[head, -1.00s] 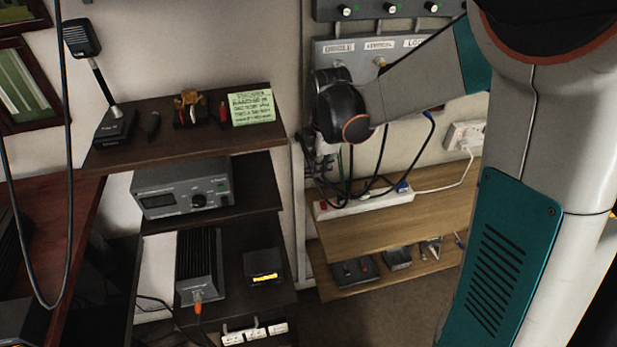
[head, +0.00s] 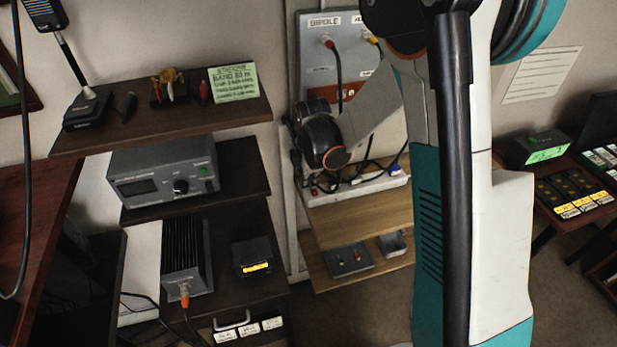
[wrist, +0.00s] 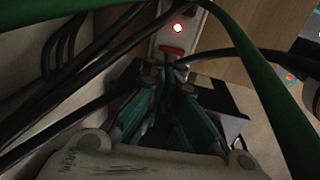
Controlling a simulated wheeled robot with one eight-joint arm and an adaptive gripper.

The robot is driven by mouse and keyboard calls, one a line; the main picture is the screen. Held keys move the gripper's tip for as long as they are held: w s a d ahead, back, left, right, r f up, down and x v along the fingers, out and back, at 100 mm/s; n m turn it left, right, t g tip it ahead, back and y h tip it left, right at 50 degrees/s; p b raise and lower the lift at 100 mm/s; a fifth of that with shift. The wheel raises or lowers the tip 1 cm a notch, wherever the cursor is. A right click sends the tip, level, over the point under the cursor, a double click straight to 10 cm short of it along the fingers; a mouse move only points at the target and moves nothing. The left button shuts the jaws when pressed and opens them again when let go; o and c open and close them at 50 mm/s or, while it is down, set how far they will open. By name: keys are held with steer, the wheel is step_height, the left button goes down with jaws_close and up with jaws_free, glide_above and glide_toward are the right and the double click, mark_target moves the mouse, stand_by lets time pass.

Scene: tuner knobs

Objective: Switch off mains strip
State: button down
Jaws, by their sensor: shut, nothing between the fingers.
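The white mains strip (head: 372,186) lies on the wooden shelf at the wall, with black plugs and cables on it. In the wrist view the strip (wrist: 184,38) runs up from the fingertips. A lit indicator, white with a red rim (wrist: 178,28), glows on it, and a red rocker switch (wrist: 172,52) sits just below. My gripper (wrist: 168,76) is shut and empty, its green fingers together right at the near edge of the switch. I cannot tell whether they touch. In the head view my arm's wrist hides the switch end of the strip.
Black cables and a green cable cross close to my gripper. A grey panel (head: 340,65) with plugged leads is above the strip. The dark shelves with a grey power supply (head: 165,175) stand left. Small boxes (head: 350,260) sit on the lower wooden shelf.

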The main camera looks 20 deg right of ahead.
steer(key=shift+f, duration=0.35)
steer(key=shift+w, duration=0.1)
steer(key=shift+w+f+b, duration=0.2)
steer(key=shift+f+b, duration=0.3)
steer(key=shift+b, duration=0.05)
steer(key=shift+r, duration=0.15)
steer(key=shift+s, duration=0.1)
steer(key=shift+s, duration=0.65)
steer(key=shift+w+r, duration=0.1)
steer(key=shift+r, duration=0.15)
step_height(320, 180, up, 14)
steer(key=w+p, duration=0.2)
steer(key=p, duration=0.4)
steer(key=shift+w+f, duration=0.15)
steer(key=shift+f, duration=0.05)
